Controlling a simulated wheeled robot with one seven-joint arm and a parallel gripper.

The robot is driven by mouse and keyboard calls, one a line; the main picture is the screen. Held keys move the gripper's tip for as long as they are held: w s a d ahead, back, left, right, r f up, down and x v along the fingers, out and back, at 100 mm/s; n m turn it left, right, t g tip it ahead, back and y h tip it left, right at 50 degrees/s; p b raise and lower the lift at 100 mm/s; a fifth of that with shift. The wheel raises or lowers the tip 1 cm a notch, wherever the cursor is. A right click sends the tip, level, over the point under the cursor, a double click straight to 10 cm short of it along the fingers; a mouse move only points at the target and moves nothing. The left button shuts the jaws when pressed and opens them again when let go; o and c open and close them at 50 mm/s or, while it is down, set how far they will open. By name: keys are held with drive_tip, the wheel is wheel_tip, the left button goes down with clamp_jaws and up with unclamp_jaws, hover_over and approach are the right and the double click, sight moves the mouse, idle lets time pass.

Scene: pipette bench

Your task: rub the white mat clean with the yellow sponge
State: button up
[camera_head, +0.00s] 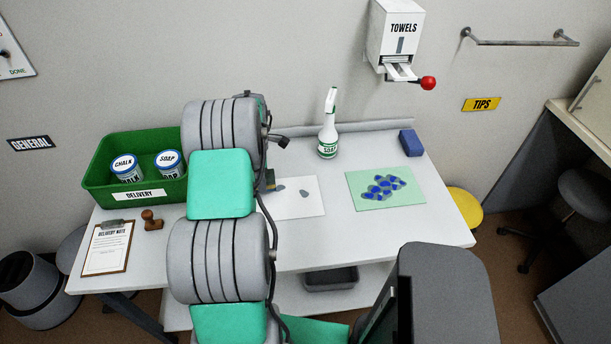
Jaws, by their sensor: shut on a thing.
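The white mat (308,204) lies flat on the bench right of my arm, with a few grey-blue spots on it; its left part is hidden behind the arm. My gripper (268,178) is mostly hidden behind my arm, and only a small dark part shows at the left end of the mat. Whether the sponge touches the mat I cannot tell.
A green mat (358,202) with dark blue blotches lies to the right. A blue sponge (411,143) and a soap spray bottle (327,142) stand behind. A green delivery crate (103,187) with two tubs, a clipboard (107,248) and a stamp (152,220) are left.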

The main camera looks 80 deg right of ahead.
drive_tip(key=r, duration=0.1)
drive_tip(key=r+p, duration=0.1)
drive_tip(key=r, duration=0.1)
drive_tip(key=shift+w+d, duration=0.1)
drive_tip(key=shift+w, duration=0.15)
drive_tip(key=shift+s+r+p, duration=0.1)
drive_tip(key=shift+r+p, duration=0.45)
drive_tip(key=shift+r, duration=0.35)
